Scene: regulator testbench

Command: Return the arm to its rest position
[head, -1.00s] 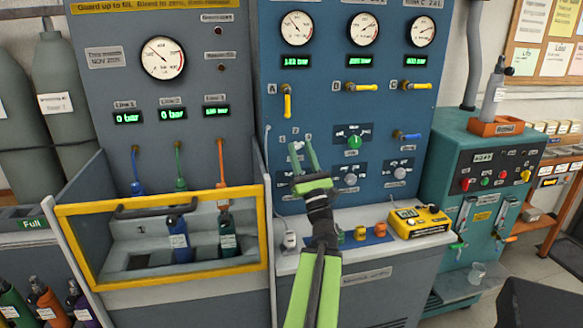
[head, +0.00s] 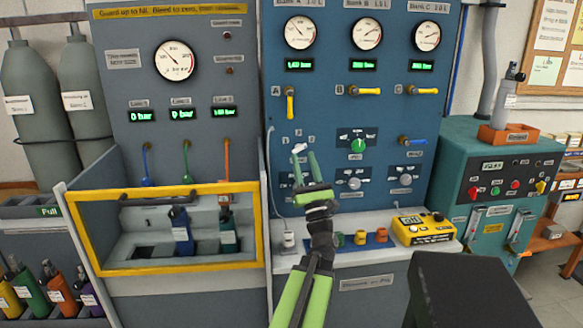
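My green arm rises from the bottom of the head view in front of the blue test panel (head: 385,120). My gripper (head: 305,150) points up, with its two fingers apart and nothing visible between them. It shows against the lower part of the panel, left of the green selector knob (head: 358,146). Whether it touches the panel cannot be told.
The grey filling station (head: 115,60) with a yellow-framed guard (head: 175,267) stands at left, cylinders inside. A yellow device (head: 423,229) and small coloured fittings (head: 360,237) lie on the bench shelf. A teal cabinet (head: 490,150) stands at right. A dark block (head: 465,295) fills the lower right.

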